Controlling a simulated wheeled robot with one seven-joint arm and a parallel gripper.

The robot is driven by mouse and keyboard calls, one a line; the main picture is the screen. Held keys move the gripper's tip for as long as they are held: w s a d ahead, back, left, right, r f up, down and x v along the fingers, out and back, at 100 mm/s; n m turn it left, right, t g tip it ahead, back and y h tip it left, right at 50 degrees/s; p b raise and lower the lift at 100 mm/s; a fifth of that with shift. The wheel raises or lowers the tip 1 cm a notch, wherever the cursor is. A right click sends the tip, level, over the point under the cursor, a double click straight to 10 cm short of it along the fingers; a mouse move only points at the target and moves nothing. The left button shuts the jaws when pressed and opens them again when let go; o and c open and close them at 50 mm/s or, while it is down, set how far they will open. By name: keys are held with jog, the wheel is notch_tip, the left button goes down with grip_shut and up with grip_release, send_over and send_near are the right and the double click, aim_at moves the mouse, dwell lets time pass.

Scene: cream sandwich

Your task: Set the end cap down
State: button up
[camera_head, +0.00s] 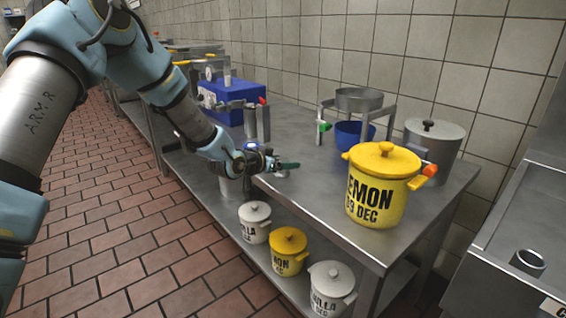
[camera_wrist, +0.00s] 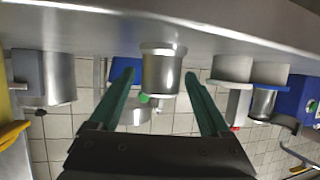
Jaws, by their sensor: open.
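In the wrist view, which looks upside down, a short shiny metal cylinder with a flared rim, which looks like the end cap (camera_wrist: 162,72), stands on the steel counter (camera_wrist: 75,22). The green fingers of my gripper (camera_wrist: 160,76) are spread, one on each side of it, with visible gaps. In the head view my gripper (camera_head: 287,165) is low over the left front edge of the counter (camera_head: 300,190). The cap cannot be made out clearly there.
A yellow lidded pot (camera_head: 375,205) stands at the counter's right front. Behind it are a grey lidded pot (camera_head: 440,145), a blue bowl (camera_head: 352,134) under a metal stand, and a blue box (camera_head: 225,98). Several lidded pots (camera_head: 290,262) fill the lower shelf. The counter's middle is clear.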

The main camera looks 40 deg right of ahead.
jog(key=shift+r, duration=0.25)
jog(key=v, duration=1.2)
jog(key=shift+b, duration=0.3)
jog(key=shift+f, duration=0.15)
jog(key=w+a+f+n+t+y, duration=0.1)
jog(key=w+a+n+t+y, duration=0.25)
jog(key=a, duration=0.85)
jog(key=w+a+f+n+g+y, duration=0.15)
jog(key=w+a+y, duration=0.25)
jog(key=w+a, duration=0.5)
jog(key=s+a+r+n+g+y, duration=0.1)
jog(key=s+a+n, duration=0.4)
jog(key=a, duration=0.8)
jog(key=s+a+r+n+g+y, duration=0.1)
jog(key=s+a+n+y, duration=0.3)
jog(key=s+a, duration=0.4)
jog(key=a, duration=0.6)
jog(key=shift+a+n+g, duration=0.15)
jog(key=shift+n+g, duration=0.25)
jog(key=shift+s+r+y, duration=0.1)
jog(key=shift+r+y, duration=0.1)
jog(key=shift+y, duration=0.05)
